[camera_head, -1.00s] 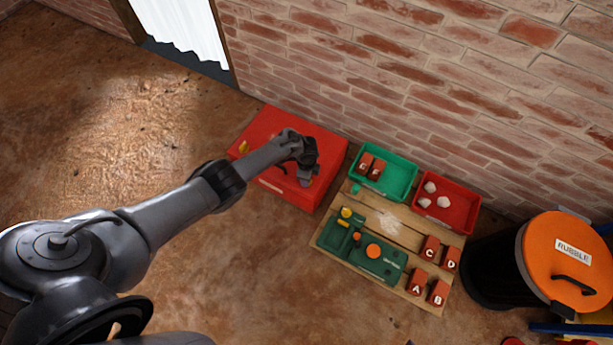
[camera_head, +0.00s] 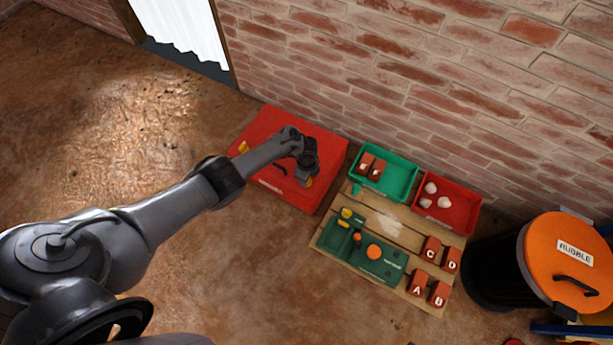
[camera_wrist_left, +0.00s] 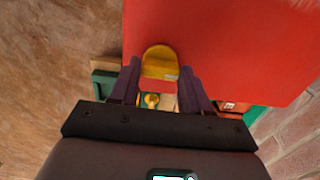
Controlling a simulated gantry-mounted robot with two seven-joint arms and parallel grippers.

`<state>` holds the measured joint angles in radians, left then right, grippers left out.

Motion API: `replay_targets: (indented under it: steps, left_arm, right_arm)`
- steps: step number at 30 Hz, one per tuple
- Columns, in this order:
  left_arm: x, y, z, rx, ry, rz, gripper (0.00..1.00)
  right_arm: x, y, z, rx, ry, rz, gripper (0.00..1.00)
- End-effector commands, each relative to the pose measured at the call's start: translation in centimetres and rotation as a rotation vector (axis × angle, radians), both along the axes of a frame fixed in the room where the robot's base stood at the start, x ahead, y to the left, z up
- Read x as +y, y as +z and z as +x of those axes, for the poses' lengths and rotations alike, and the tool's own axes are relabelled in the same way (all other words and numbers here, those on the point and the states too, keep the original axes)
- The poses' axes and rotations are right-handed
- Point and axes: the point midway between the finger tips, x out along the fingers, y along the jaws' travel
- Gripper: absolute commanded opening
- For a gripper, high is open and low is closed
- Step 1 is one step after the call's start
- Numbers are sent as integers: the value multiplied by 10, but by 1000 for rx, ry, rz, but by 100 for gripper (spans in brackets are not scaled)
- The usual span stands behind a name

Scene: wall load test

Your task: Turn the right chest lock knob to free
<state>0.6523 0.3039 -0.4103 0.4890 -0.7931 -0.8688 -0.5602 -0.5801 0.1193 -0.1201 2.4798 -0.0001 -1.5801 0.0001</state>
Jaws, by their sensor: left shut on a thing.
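The red chest (camera_head: 268,186) stands on the floor against the brick wall. Its left yellow lock knob (camera_head: 243,147) shows at the chest's left side. My left gripper (camera_head: 308,181) is over the right part of the chest. In the left wrist view, the right yellow lock knob (camera_wrist_left: 159,62) sits between the two dark fingertips of my left gripper (camera_wrist_left: 160,72), which is shut on it. In the head view, the gripper hides most of this knob. My right gripper is in neither view.
Right of the chest, a wooden board (camera_head: 327,236) carries a green tool case (camera_head: 352,258) and lettered bricks (camera_head: 418,281). Behind it are a green tray (camera_head: 402,185) with bricks and a red tray (camera_head: 458,208) with white lumps. An orange-lidded rubble bin (camera_head: 575,270) stands far right.

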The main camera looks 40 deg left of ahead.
Motion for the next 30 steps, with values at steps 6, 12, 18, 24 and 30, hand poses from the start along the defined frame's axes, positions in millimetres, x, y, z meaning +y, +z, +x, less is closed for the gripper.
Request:
replay_targets:
  steps: [6,12,18,24,30]
  left_arm:
    - [0,0,0,1,-2,0,72]
    - [0,0,0,1,-1,0,72]
    - [0,9,0,0,0,0,72]
    - [1,35,0,0,-1,2,72]
    - [0,68,0,-1,-1,0,72]
  right_arm:
    - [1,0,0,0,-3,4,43]
    - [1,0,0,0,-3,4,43]
    - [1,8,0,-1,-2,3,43]
    - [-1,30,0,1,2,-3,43]
    - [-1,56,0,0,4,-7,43]
